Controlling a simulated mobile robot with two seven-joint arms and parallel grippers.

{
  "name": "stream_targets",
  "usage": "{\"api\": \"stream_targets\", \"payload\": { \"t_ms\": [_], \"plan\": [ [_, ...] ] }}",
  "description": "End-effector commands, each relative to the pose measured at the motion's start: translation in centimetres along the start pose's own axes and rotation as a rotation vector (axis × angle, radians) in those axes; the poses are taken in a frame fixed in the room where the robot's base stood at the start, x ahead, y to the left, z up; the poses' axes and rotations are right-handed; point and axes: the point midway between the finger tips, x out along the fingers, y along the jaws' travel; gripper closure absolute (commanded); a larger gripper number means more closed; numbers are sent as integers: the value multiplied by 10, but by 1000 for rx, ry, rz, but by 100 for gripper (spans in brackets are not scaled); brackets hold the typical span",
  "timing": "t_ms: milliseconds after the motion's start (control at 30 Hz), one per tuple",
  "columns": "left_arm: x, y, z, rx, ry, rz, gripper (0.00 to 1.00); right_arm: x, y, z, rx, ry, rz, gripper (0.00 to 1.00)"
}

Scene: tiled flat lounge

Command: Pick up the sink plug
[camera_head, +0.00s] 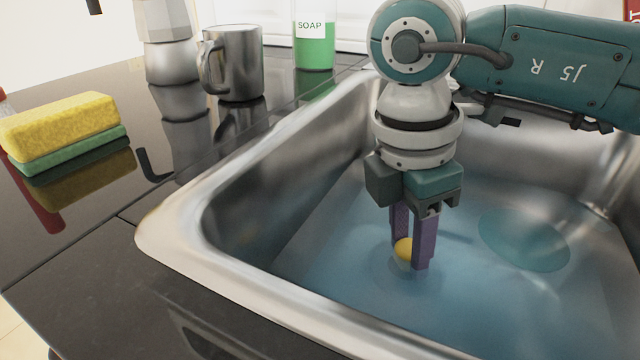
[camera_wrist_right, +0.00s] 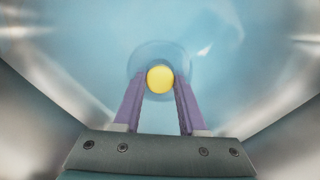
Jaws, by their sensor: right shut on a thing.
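The sink plug shows as a rounded yellow piece (camera_head: 404,249) low in the steel sink (camera_head: 240,292), at the bluish water. My right gripper (camera_head: 411,257) points down into the sink, its purple fingers shut on the yellow piece. In the right wrist view the yellow plug (camera_wrist_right: 160,79) sits between the fingertips of the right gripper (camera_wrist_right: 160,86). A faint ring shows around it in the water. I cannot tell whether the plug is clear of the sink bottom. My left gripper is not in view.
The sink walls surround my right gripper. On the dark counter stand a yellow and green sponge (camera_head: 62,126), a metal mug (camera_head: 235,65), a moka pot (camera_head: 168,45) and a green soap bottle (camera_head: 314,45). A teal round patch (camera_head: 523,240) shows in the water at right.

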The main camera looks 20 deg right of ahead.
Motion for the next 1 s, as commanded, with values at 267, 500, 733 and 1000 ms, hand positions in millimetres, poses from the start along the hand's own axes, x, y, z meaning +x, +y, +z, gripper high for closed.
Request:
{"api": "stream_targets", "payload": {
  "t_ms": [267, 500, 733, 1000],
  "plan": [
    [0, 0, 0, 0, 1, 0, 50, 0, 0, 0, 0, 0, 0, 100],
    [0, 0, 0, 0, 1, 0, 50, 0, 0, 0, 0, 0, 0, 100],
    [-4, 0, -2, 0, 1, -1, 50, -12, 1, 2, 0, 1, 3, 100],
    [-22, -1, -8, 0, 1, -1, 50, -69, 1, 10, 0, 1, 6, 100]
  ]
}}
